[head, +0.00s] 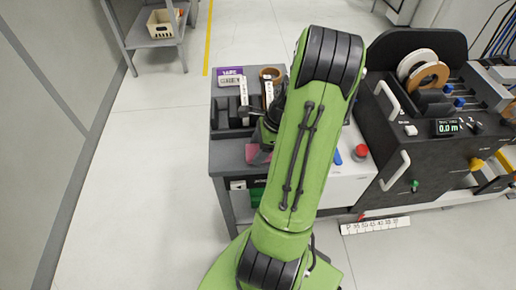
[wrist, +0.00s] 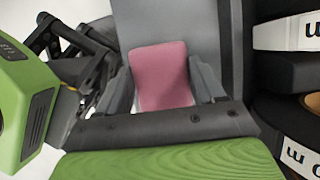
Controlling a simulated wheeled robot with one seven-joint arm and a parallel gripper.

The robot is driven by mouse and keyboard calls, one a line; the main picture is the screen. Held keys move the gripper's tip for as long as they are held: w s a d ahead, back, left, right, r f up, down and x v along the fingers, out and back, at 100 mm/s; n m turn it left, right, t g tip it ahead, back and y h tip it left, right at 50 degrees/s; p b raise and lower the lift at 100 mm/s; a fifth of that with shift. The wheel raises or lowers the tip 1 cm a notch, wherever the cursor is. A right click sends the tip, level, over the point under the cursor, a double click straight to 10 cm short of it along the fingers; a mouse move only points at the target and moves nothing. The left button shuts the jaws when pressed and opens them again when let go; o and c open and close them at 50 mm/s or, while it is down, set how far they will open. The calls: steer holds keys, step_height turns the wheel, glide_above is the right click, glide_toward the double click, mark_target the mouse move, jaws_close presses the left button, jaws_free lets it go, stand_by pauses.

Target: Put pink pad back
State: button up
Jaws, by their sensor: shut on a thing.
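The pink pad (wrist: 160,76) is a flat piece with rounded corners. In the wrist view it sits between the two fingers of my gripper (wrist: 163,85), which is shut on it. In the head view a pink patch of the pad (head: 257,154) shows over the front part of the grey cart top (head: 226,157), just left of my green arm. My arm hides most of the gripper there. I cannot tell whether the pad touches the cart top.
A dark divided holder (head: 228,118) with white-labelled slots stands on the cart behind the pad. A brown tape roll (head: 271,74) and a purple-labelled box (head: 230,75) are at the back. The edge banding machine (head: 430,130) and a red button (head: 361,151) are to the right.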

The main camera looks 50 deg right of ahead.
steer(key=shift+f, duration=0.1)
steer(key=o, duration=1.1)
